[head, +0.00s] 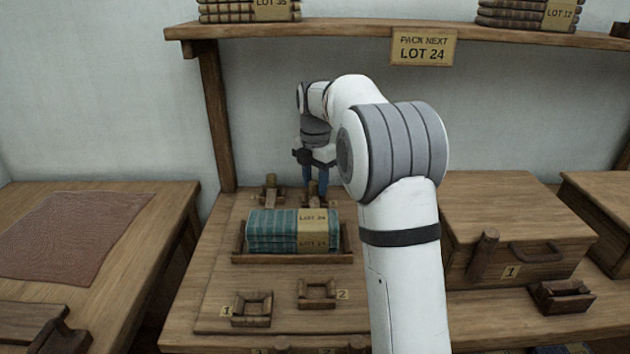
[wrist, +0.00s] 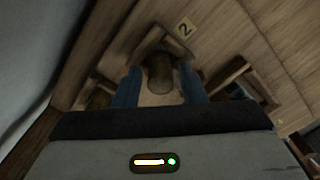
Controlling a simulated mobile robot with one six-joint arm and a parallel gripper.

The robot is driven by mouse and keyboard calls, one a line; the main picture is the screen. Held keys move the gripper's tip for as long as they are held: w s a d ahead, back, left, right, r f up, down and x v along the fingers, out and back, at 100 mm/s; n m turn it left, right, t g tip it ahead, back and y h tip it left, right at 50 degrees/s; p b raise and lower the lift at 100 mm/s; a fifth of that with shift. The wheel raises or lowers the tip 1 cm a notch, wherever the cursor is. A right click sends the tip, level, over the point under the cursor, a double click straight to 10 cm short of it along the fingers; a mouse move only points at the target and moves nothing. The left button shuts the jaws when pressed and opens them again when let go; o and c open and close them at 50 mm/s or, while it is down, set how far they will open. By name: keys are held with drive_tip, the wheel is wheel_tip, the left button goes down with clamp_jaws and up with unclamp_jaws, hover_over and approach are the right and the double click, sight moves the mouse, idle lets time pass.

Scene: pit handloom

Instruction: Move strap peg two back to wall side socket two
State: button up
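Strap peg two (wrist: 160,72) is a short dark wooden peg. In the wrist view it stands inside a square wooden socket, wall side socket two (wrist: 136,58), beside a label 2. My gripper (head: 315,187) is at the back of the board, above this socket. Its two blue fingers (wrist: 160,92) stand on either side of the peg, with a narrow gap showing between them and the peg. In the head view the fingers and arm partly hide the peg and socket. The near socket two (head: 317,293), labelled 2, looks empty.
A tray (head: 293,258) of teal cloth bundles marked LOT 24 lies in front of my gripper. Another back socket (head: 271,192) holds a wooden piece on the left. Near socket one (head: 252,309) looks empty. A wooden box (head: 518,225) stands right; a shelf (head: 350,32) hangs above.

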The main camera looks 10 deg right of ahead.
drive_tip(key=shift+o, duration=1)
